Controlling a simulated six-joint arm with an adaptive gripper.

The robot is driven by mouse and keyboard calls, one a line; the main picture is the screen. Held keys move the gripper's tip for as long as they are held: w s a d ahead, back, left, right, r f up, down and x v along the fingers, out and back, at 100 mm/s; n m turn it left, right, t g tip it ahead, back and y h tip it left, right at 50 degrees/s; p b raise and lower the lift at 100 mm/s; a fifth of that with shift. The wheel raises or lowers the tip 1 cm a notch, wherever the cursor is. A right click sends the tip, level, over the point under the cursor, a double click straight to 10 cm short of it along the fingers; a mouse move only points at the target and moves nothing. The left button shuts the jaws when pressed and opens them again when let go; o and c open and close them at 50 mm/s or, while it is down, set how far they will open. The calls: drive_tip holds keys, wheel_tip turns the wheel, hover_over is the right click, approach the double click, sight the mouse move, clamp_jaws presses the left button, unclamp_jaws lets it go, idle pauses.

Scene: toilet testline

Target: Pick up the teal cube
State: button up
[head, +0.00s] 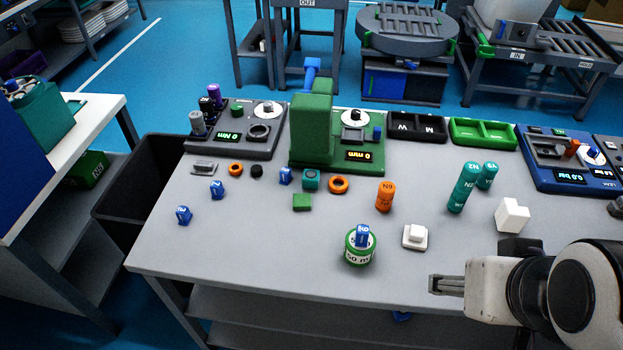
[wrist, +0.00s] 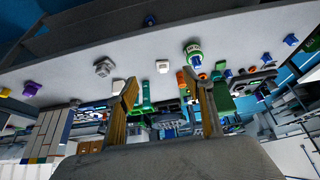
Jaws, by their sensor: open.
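The teal cube (head: 311,179) sits on the grey table in the head view, in front of the green press-like machine. It has a dark round mark on one face. An orange ring is close at its right and a small blue block at its left. My gripper (head: 446,285) is at the front right edge of the table, well to the right of and nearer than the cube. In the wrist view my gripper (wrist: 159,78) has its two fingers spread with nothing held between them. I cannot clearly pick out the cube there.
The green machine (head: 312,130) stands behind the cube. An orange cylinder (head: 385,197), teal cylinders (head: 463,187), a green-rimmed roll (head: 360,247) and a white block (head: 512,215) stand toward my gripper.

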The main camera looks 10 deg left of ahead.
drive_tip(key=shift+w, duration=0.1)
drive_tip(key=t+y, duration=0.2)
drive_tip(key=t, duration=0.4)
hover_over(308, 177)
drive_tip(key=s+d, duration=0.4)
drive_tip(key=s, duration=0.2)
wheel_tip(308, 177, down, 14)
drive_tip(key=a+f, duration=0.1)
drive_tip(key=f, duration=0.2)
drive_tip(key=w+a+f+t+h, duration=0.1)
drive_tip(key=f, duration=0.2)
drive_tip(key=a+f+t+h, duration=0.1)
drive_tip(key=f, duration=0.3)
drive_tip(key=shift+w+a, duration=0.15)
drive_tip(key=shift+a, duration=0.1)
drive_tip(key=shift+x, duration=1.3)
